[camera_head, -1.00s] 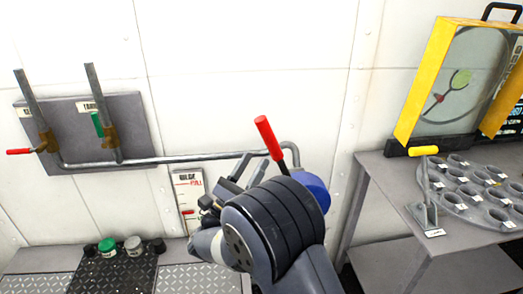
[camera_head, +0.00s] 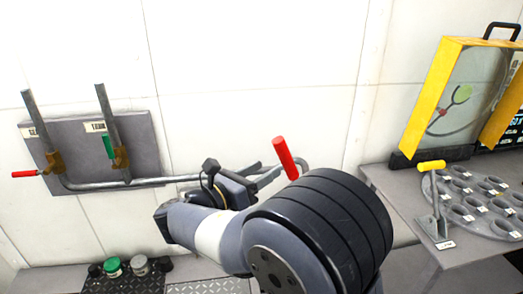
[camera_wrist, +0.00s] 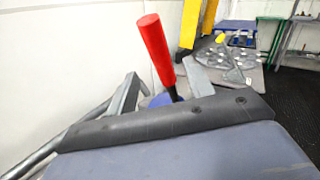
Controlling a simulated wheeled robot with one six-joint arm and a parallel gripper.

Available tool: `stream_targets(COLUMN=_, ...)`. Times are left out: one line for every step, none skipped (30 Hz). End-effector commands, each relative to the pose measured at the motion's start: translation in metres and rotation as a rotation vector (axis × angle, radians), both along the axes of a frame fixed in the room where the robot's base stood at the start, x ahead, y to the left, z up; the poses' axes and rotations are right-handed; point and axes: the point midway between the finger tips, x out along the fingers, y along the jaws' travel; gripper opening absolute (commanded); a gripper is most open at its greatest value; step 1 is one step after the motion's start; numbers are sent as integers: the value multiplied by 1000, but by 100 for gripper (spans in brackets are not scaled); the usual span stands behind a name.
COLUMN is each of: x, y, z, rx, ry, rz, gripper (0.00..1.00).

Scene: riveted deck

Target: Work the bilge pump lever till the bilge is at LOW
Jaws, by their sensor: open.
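The bilge pump lever has a red grip (camera_head: 286,158) and stands tilted, its top leaning left, behind my arm in the head view. The grip also shows in the wrist view (camera_wrist: 155,50), with a dark shaft below it. A bit of the blue pump body (camera_wrist: 160,101) shows at its foot. My gripper (camera_head: 258,174) is open and empty, close to the lever on its left in the head view. In the wrist view the shaft shows between my grey fingers (camera_wrist: 162,88); I cannot tell whether it is between them or beyond. The bilge gauge is hidden behind my arm.
A grey panel (camera_head: 75,150) with two upright pipes and valves hangs on the left wall. A pipe (camera_head: 150,182) runs from it towards the pump. At right, a bench (camera_head: 400,185) holds a yellow-handled lever (camera_head: 434,200), a cup plate (camera_head: 480,203) and a yellow case (camera_head: 428,100).

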Motion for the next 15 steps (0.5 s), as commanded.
stream_targets(x=-2, y=-4, z=3, rx=27, ry=18, rz=-6, gripper=49)
stream_targets(x=-2, y=-6, z=3, rx=38, ry=27, rz=-8, gripper=49)
stream_targets(x=-2, y=-8, z=2, rx=48, ry=36, rz=-9, gripper=49)
stream_targets(x=-1, y=-10, z=2, rx=51, ry=40, rz=-10, gripper=49)
stream_targets(x=1, y=-11, z=1, rx=53, ry=41, rz=-11, gripper=49)
stream_targets(x=3, y=-14, z=1, rx=53, ry=43, rz=-12, gripper=49)
stream_targets(x=6, y=-17, z=1, rx=53, ry=43, rz=-12, gripper=49)
stream_targets(x=9, y=-20, z=0, rx=53, ry=42, rz=-13, gripper=49)
stream_targets(x=13, y=-25, z=0, rx=53, ry=42, rz=-14, gripper=49)
stream_targets(x=17, y=-29, z=1, rx=52, ry=42, rz=-14, gripper=49)
stream_targets(x=21, y=-34, z=1, rx=52, ry=41, rz=-14, gripper=49)
stream_targets(x=27, y=-39, z=1, rx=51, ry=41, rz=-14, gripper=49)
stream_targets(x=31, y=-44, z=0, rx=52, ry=41, rz=-15, gripper=49)
stream_targets(x=35, y=-48, z=1, rx=51, ry=41, rz=-14, gripper=49)
stream_targets(x=40, y=-54, z=1, rx=51, ry=40, rz=-14, gripper=49)
